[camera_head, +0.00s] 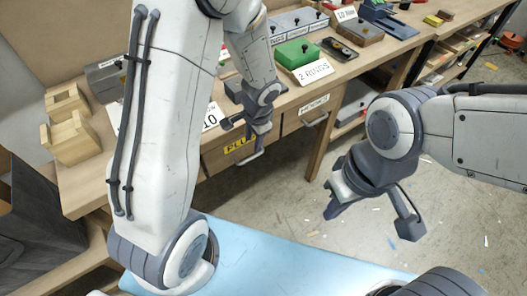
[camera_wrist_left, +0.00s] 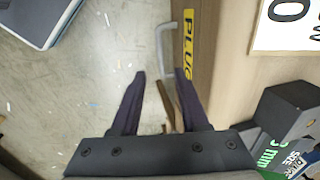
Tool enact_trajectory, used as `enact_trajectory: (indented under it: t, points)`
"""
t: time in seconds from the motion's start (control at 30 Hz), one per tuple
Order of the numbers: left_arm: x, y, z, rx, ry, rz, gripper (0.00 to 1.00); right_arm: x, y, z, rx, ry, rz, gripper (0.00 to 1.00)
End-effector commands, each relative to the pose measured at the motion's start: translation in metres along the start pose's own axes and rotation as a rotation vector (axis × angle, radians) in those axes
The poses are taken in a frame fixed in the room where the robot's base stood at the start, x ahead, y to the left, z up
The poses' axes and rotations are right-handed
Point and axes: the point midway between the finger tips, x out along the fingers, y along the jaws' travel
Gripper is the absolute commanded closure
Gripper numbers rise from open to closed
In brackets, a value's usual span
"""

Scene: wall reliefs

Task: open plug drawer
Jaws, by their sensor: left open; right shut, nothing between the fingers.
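The plug drawer (camera_head: 217,160) is in the front of the wooden workbench, with a yellow PLUG label and a pale bar handle (camera_head: 243,162). It looks closed in the head view. My left gripper (camera_head: 247,137) is in front of the drawer, close to the handle, and partly covers the label. In the left wrist view the open, empty fingers (camera_wrist_left: 162,85) point towards the handle (camera_wrist_left: 163,45), which lies ahead of the gap between them, beside the yellow label (camera_wrist_left: 188,45). My right gripper (camera_head: 341,203) is shut and empty, hanging over the floor, away from the bench.
Another drawer (camera_head: 303,115) with a white label is to the right. Wooden blocks (camera_head: 70,125), a green box (camera_head: 297,53) and a "2 RINGS" card (camera_head: 312,72) are on the benchtop. A light blue surface (camera_head: 270,262) is at the front.

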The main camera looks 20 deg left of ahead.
Motion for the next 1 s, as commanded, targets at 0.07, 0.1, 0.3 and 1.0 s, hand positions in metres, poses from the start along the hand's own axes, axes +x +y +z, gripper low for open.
enact_trajectory:
  t: [0.07,0.1,0.3,1.0]
  points:
    - [0.012,0.0,0.002,-0.001,-0.004,0.002,0.55,0.005,0.0,0.0,0.0,0.0,0.0,1.0]
    - [0.019,0.0,0.002,-0.002,-0.004,0.002,0.55,0.007,0.001,0.0,0.0,0.0,0.0,1.0]
    - [0.059,-0.001,0.004,-0.007,-0.005,0.003,0.55,0.024,0.002,0.001,0.0,0.0,0.0,1.0]
    - [0.1,-0.002,0.004,-0.009,-0.002,0.002,0.67,0.042,0.003,0.002,0.0,0.0,0.0,1.0]
